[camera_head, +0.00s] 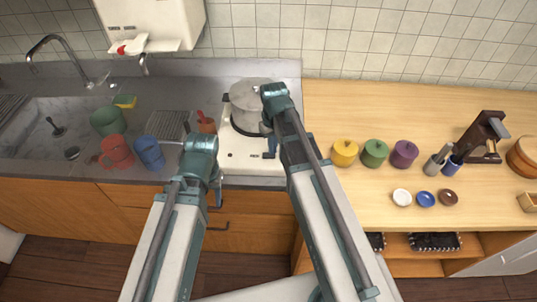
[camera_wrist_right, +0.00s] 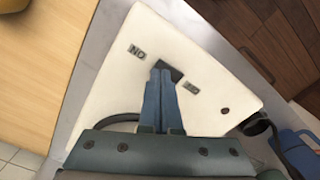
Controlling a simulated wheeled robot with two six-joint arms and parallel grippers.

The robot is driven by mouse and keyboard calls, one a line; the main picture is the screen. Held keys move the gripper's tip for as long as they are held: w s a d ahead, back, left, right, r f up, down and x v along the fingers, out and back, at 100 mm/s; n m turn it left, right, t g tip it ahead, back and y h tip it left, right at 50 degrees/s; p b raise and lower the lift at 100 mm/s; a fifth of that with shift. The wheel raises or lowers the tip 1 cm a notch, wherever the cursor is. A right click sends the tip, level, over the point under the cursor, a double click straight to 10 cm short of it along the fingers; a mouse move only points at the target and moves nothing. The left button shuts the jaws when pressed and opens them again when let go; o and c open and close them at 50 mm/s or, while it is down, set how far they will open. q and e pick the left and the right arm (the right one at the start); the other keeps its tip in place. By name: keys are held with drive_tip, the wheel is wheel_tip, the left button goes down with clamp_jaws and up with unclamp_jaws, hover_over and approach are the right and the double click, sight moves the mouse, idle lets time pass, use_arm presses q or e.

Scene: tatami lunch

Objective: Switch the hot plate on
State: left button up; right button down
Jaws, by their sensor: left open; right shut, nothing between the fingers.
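The white hot plate (camera_head: 238,165) stands on the counter with a grey lidded pot (camera_head: 248,98) on it. In the right wrist view its white front part (camera_wrist_right: 120,75) shows a dark switch (camera_wrist_right: 173,72) between an upside-down "ON" label (camera_wrist_right: 137,52) and a second label (camera_wrist_right: 193,88), too small to read surely. My right gripper (camera_head: 270,152) is shut and empty; its blue fingertips (camera_wrist_right: 166,70) are at the switch and partly cover it. I cannot tell whether they touch it or how it is set. My left gripper (camera_head: 218,195) is open, in front of the counter edge.
Green (camera_head: 108,121), red (camera_head: 116,152) and blue (camera_head: 149,153) vessels stand left by the sink (camera_head: 50,115). Yellow (camera_head: 345,152), green (camera_head: 375,152) and purple (camera_head: 404,153) lidded jars stand right on the wooden counter (camera_head: 340,100). A white dispenser hangs above the counter.

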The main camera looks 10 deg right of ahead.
drive_tip(key=shift+f+b, duration=0.55)
drive_tip(key=shift+f, duration=0.05)
drive_tip(key=shift+r, duration=0.15)
wheel_tip(320, 180, up, 7)
drive_tip(key=p, duration=0.7)
idle(0.4)
drive_tip(key=s+a+n+h, duration=0.1)
drive_tip(key=s+a, duration=0.9)
drive_tip(key=s, duration=0.4)
drive_tip(key=shift+s+a+f, duration=0.15)
drive_tip(key=shift+a+f, duration=0.1)
drive_tip(key=shift+f, duration=0.05)
